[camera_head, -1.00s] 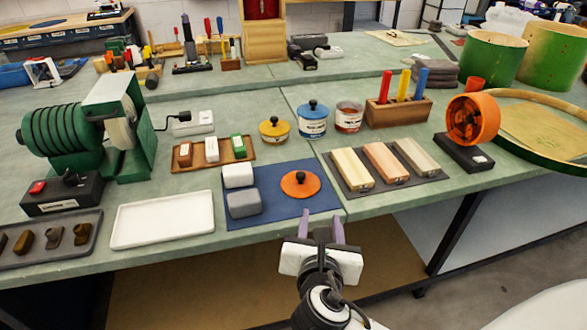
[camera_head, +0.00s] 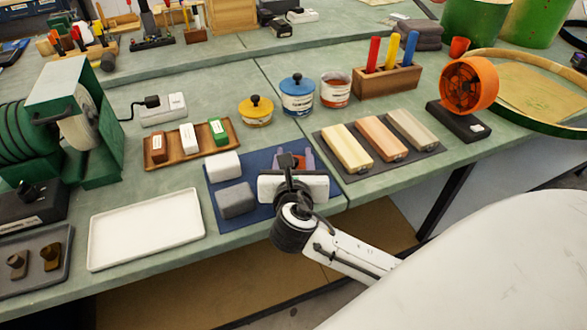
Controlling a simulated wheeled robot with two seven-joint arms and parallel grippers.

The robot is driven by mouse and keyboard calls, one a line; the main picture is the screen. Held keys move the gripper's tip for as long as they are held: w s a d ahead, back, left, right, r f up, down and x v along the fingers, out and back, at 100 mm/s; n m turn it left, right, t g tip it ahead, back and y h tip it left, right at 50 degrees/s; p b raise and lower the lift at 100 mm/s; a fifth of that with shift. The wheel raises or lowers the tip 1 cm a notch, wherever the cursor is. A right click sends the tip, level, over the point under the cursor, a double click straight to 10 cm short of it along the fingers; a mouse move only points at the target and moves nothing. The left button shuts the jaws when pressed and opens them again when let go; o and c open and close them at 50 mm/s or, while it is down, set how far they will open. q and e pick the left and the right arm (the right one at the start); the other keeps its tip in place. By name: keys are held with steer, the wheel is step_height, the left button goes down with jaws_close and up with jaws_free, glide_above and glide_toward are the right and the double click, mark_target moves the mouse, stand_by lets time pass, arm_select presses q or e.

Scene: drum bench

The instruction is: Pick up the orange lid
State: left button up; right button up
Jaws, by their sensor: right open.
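The orange lid (camera_head: 294,163) lies on the blue mat (camera_head: 262,161) near the bench's front edge. Only a small part of it and its dark knob show between and around the purple fingers. The rest is hidden behind my right gripper. My right gripper (camera_head: 294,155) is open, with its two fingers over the lid, one on either side of the knob. I cannot tell whether the fingers touch the knob. My left gripper is not in view.
Two soft blocks, white (camera_head: 223,165) and grey (camera_head: 237,200), lie left of the gripper. A white tray (camera_head: 147,227) is farther left. Wooden bars on a dark mat (camera_head: 336,169) lie to the right. A yellow tin (camera_head: 256,112) and a blue-lidded tin (camera_head: 297,95) stand behind.

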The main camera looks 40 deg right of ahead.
steer(key=shift+x, duration=1.2)
jaws_close()
